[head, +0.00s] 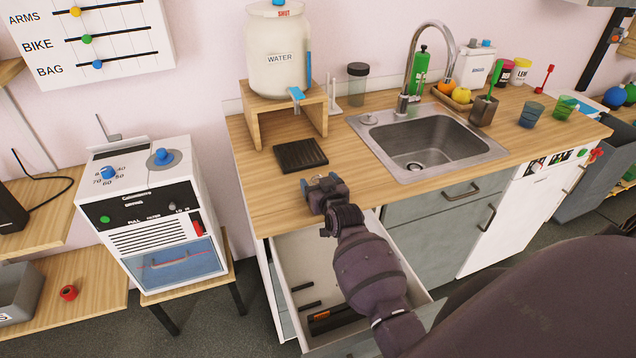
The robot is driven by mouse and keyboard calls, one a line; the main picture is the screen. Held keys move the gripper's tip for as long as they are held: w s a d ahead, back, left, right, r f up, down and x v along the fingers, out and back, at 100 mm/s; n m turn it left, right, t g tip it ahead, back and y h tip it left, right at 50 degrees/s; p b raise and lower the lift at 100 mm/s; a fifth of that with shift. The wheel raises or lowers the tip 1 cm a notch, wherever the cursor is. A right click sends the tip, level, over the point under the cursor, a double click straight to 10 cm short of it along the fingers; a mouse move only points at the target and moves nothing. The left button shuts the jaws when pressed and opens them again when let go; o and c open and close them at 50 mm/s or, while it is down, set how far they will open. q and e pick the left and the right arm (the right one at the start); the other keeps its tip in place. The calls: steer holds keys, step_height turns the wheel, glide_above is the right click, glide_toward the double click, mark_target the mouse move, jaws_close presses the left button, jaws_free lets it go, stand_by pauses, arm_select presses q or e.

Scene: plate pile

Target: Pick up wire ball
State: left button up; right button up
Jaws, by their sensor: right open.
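I cannot make out a wire ball in the head view. My right gripper (327,186) is open, over the front part of the wooden counter (255,200). It is just in front of a black ridged mat (300,155) and left of the metal sink (455,145). No object shows clearly between its fingers, and the wrist and forearm hide part of the counter edge and drawer behind them. A round drain piece (415,166) lies at the sink bottom. My left gripper is not in view.
An open drawer (285,255) below my right arm holds a few dark items. A water tank (278,50) stands on a wooden stand at the back. A white machine (150,215) stands at left.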

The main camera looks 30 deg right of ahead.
steer(key=shift+w+d+f, duration=0.1)
steer(key=shift+w+d, duration=0.05)
steer(key=shift+w, duration=0.25)
steer(key=c, duration=1)
steer(key=shift+o, duration=0.2)
